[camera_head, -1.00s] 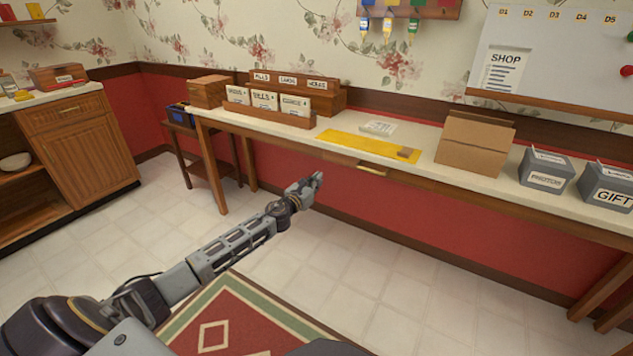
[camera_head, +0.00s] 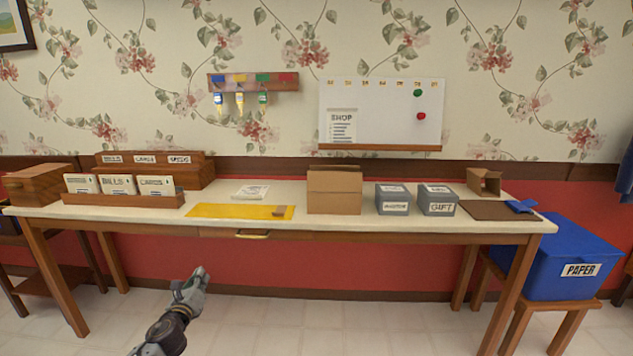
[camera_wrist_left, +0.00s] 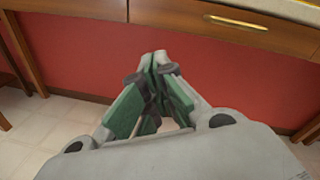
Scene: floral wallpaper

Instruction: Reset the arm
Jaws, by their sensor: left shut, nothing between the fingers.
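My left gripper (camera_head: 197,279) is in the lower left of the head view, in front of the long table and below its top. It points up and away from me over the tiled floor. In the left wrist view its green-padded fingers (camera_wrist_left: 154,62) meet at the tips, shut with nothing between them. It is apart from the table and the red wall in both views. My right arm and gripper do not show.
The long table (camera_head: 130,219) holds a wooden sorter (camera_head: 201,165), a yellow mat (camera_head: 225,211), a cardboard box (camera_head: 334,192) and grey bins (camera_head: 391,199). A blue paper bin (camera_head: 570,262) stands on a stool at the right. The floor (camera_head: 330,330) before the table is clear.

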